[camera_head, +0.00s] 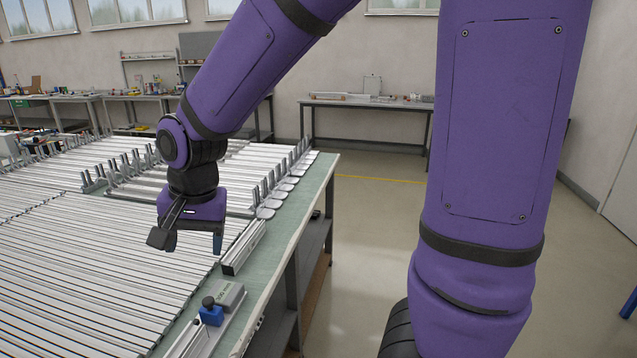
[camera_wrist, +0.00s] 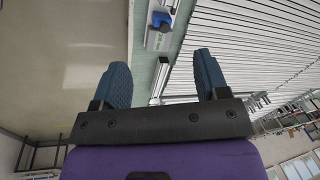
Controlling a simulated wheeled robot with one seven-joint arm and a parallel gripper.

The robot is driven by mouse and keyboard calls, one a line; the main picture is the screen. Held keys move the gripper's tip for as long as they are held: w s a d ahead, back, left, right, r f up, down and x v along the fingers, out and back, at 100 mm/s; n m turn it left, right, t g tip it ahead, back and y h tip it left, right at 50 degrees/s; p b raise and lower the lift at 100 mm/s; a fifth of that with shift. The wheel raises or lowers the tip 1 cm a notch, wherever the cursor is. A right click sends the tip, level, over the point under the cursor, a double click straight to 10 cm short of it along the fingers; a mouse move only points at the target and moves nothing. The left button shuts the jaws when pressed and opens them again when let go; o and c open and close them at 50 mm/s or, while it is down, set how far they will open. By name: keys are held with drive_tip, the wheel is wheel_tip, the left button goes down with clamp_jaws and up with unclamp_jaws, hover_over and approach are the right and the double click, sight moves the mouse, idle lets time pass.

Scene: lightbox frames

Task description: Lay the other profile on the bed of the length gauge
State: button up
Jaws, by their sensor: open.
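My gripper (camera_head: 194,246) hangs over the green bench, fingers pointing down, open with nothing seen between them. In the wrist view its two blue-grey fingers (camera_wrist: 163,70) stand wide apart. A short silver profile (camera_head: 243,247) with a dark end lies near the bench's right edge, just right of my gripper; in the wrist view it seems to show between the fingers (camera_wrist: 157,80), below them. The length gauge (camera_head: 231,297) is nearer the front edge, a grey block with a blue clamp (camera_head: 211,315) and black knob. Its bed runs toward the bottom and is partly cut off.
Many long silver profiles (camera_head: 90,262) lie in rows across the left of the bench (camera_head: 285,225). Racks with upright posts (camera_head: 285,168) stand farther back. Open floor (camera_head: 370,230) lies right of the bench. My arm hides part of the room.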

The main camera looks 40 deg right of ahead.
drive_tip(key=s+d+r+n+t+h, duration=0.1)
drive_tip(key=s+d+r+n+t, duration=0.2)
drive_tip(key=s+d+r+n, duration=0.3)
drive_tip(key=s+d+r, duration=0.5)
drive_tip(key=s+d, duration=0.2)
drive_tip(key=s, duration=0.3)
drive_tip(key=shift+r+n, duration=0.35)
drive_tip(key=shift+n, duration=0.05)
